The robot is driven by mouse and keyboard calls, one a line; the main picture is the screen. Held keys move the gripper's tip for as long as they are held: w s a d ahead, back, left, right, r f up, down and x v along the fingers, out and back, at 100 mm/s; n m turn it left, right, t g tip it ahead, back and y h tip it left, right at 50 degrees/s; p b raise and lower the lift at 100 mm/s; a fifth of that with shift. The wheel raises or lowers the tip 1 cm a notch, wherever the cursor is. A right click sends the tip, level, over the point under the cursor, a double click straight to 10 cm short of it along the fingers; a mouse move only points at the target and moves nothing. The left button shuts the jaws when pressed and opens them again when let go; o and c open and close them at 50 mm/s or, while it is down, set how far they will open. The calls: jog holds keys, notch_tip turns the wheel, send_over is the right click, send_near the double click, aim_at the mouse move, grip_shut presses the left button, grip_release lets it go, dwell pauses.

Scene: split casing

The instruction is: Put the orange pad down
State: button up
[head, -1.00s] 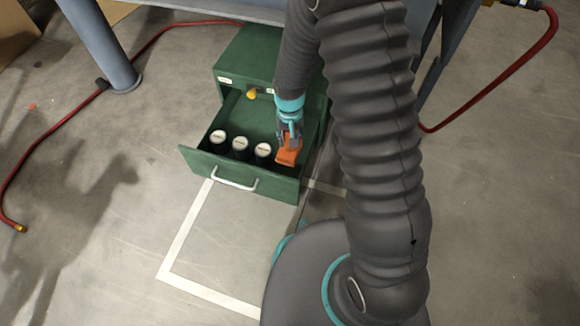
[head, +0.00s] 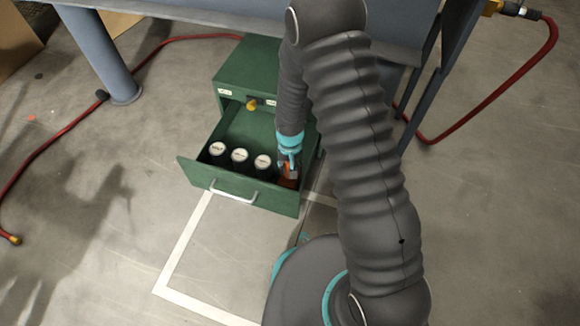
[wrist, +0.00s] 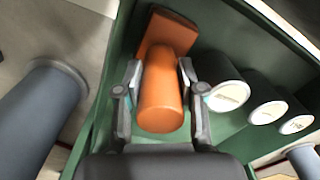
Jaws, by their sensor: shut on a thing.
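The orange pad (wrist: 160,95) is between the fingers of my gripper (wrist: 162,100), with a rounded part in the grip and a flat plate at its far end. In the head view, the orange pad (head: 289,178) is partly hidden by my gripper (head: 288,158). It is down inside the open green drawer (head: 230,190), at the right end, beside the row of dark cylinders. I cannot tell whether the pad touches the drawer floor. My gripper is shut on the pad.
Several dark cylinders with white tops (head: 239,156) stand in the drawer left of the pad. The green cabinet (head: 245,70) sits under a blue-grey bench (head: 200,20). A red hose (head: 60,135) lies on the floor at left.

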jog(key=shift+f, duration=0.1)
jog(key=shift+f, duration=0.1)
jog(key=o, duration=1.1)
